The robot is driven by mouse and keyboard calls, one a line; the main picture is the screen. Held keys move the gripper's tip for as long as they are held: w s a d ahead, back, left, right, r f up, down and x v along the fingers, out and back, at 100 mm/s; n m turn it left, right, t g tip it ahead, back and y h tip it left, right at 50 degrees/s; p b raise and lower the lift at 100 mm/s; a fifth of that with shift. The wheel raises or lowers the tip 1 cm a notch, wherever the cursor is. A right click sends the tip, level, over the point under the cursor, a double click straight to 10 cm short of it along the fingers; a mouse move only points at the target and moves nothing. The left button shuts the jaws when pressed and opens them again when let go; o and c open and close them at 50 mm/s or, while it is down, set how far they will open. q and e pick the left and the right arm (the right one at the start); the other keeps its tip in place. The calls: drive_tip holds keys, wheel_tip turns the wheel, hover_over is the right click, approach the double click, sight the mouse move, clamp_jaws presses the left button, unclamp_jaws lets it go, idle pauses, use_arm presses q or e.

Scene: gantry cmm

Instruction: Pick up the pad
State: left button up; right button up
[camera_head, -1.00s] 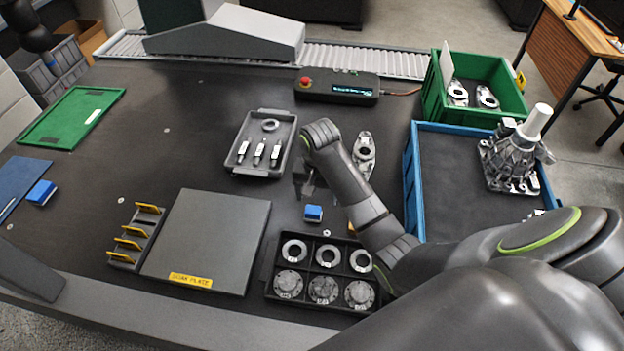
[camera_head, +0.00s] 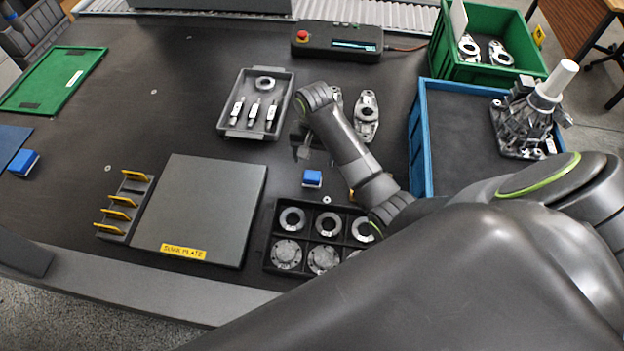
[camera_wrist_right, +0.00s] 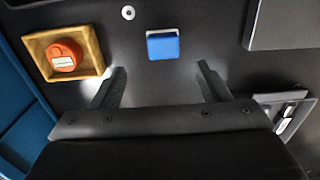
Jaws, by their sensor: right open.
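The pad appears to be a small blue block with a pale underside, lying on the dark table just above the black parts tray; it shows in the head view (camera_head: 312,178) and in the right wrist view (camera_wrist_right: 163,46). A similar blue block (camera_head: 23,162) lies at the far left. My right gripper (camera_head: 303,150) is above the table, just behind the nearer pad, its fingers partly hidden by the wrist. In the wrist view the gripper (camera_wrist_right: 161,70) is open and empty, with the pad ahead between the finger lines, apart from both. My left gripper is not in view.
A wooden tray with an orange round piece (camera_wrist_right: 65,57) is beside the pad, mostly hidden by my arm in the head view. Around it are the black parts tray (camera_head: 268,236), surface plate (camera_head: 205,205), grey tray (camera_head: 222,118) and blue bin (camera_head: 413,120).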

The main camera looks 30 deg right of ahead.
sight(312, 175)
drive_tip(key=shift+w+a+f, duration=0.1)
drive_tip(key=shift+f, duration=1.9)
drive_tip(key=shift+w+a+f, duration=0.1)
drive_tip(key=shift+f, duration=1.9)
drive_tip(key=shift+c, duration=0.4)
drive_tip(key=c, duration=1)
